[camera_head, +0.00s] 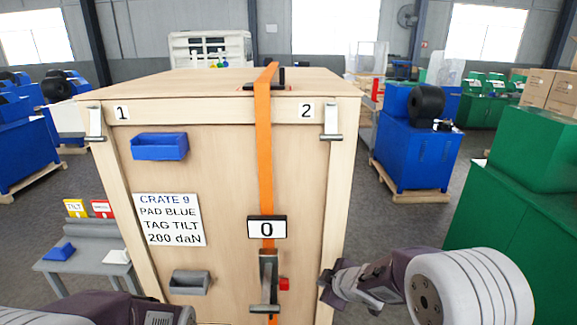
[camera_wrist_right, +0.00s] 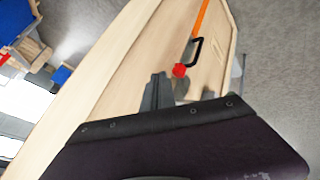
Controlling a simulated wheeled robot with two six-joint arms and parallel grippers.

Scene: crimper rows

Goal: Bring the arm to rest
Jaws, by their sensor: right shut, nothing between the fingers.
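My right gripper (camera_head: 326,283) is shut and empty, close to the lower right edge of the wooden crate's front; I cannot tell whether it touches. Its dark body (camera_wrist_right: 180,140) fills the bottom of the right wrist view. My left arm (camera_head: 95,310) shows at the lower left, with its fingertips out of view. The crate (camera_head: 225,170) stands upright with an orange strap (camera_head: 264,140) over its top and down its front. A grey ratchet (camera_head: 267,280) is on the strap below a display reading 0 (camera_head: 267,228). A red piece (camera_head: 284,284) sits beside the ratchet.
The crate front bears a blue bin (camera_head: 159,146), a grey bin (camera_head: 189,282), metal latches and a text sign (camera_head: 170,220). A grey bench (camera_head: 85,256) stands left. A green cabinet (camera_head: 530,200) stands near my right arm. Floor shows between crate and blue machine (camera_head: 415,150).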

